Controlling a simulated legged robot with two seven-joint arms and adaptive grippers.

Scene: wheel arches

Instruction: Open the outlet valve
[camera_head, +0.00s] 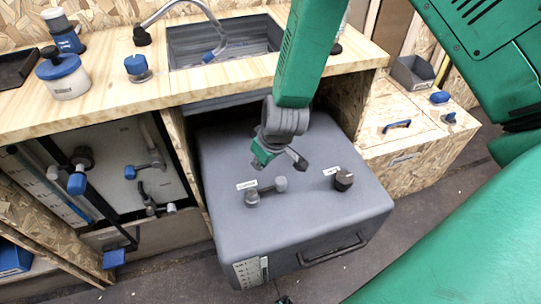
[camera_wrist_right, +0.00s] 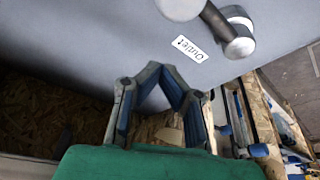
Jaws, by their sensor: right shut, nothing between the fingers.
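The outlet valve (camera_head: 266,190) is a dark grey lever with a round knob, on top of a large grey tank (camera_head: 215,160), left of a second valve. In the right wrist view the valve (camera_wrist_right: 215,22) is at the top, beside its "Outlet" label (camera_wrist_right: 187,48). My right gripper (camera_head: 299,161) is above the tank top, behind the outlet valve and apart from it. In the right wrist view its blue-lined fingers (camera_wrist_right: 158,70) meet at the tips with nothing between them. My left gripper is not in view.
The second valve (camera_head: 343,179) has a dark knob on the tank's right side. A front handle (camera_head: 333,251) sticks out of the tank. A wooden counter (camera_head: 110,94) with a sink is behind and left; a wooden cabinet (camera_head: 408,125) stands right. The tank top's front is clear.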

